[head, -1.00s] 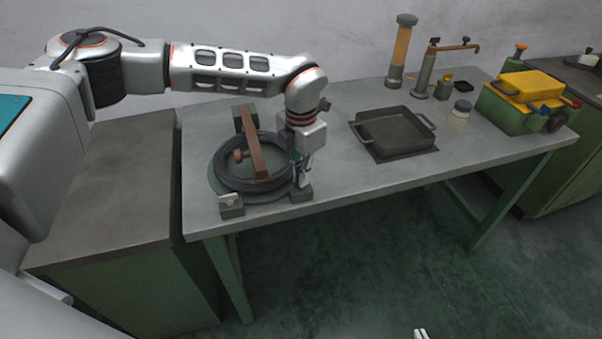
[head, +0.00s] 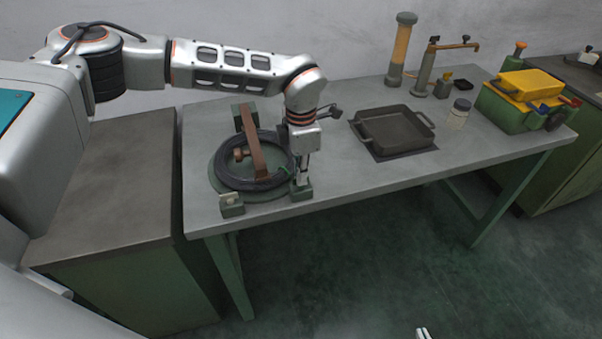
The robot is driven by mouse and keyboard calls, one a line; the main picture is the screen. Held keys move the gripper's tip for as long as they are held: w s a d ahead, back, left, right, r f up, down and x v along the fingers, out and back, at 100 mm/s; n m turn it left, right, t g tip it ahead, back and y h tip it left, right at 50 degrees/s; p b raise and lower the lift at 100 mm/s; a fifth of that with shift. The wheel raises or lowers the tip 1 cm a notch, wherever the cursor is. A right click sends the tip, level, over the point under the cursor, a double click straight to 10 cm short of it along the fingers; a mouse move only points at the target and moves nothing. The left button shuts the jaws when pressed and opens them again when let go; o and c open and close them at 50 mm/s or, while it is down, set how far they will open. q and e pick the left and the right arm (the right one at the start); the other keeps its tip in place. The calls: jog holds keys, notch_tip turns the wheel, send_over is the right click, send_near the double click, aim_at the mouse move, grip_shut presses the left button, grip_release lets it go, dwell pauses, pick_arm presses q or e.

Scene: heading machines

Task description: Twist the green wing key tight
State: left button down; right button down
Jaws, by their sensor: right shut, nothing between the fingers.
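My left gripper (head: 302,183) points straight down at the front right of a coil of dark wire (head: 227,183), just over a small green block (head: 302,194). Its fingers look narrow and close together, and I cannot tell whether they are shut on anything. A thin bright green piece (head: 286,170) shows just left of the fingers; it may be part of the green wing key, which I cannot make out clearly. A second green block (head: 232,206) with a pale piece on top stands at the front left. My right gripper (head: 423,334) shows only its pale tips at the bottom edge, shut and empty.
A brown bar (head: 254,150) crosses over the coil. A dark pan (head: 392,128) sits right of my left arm. A jar (head: 459,114), an orange column (head: 402,50) and a green-yellow box (head: 510,112) stand further right. The bench front between is clear.

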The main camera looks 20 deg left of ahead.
pick_arm(q)
jog(key=c, duration=2.3)
grip_release()
jog(key=shift+r, duration=0.1)
notch_tip(320, 180, up, 12)
jog(key=shift+f, duration=0.1)
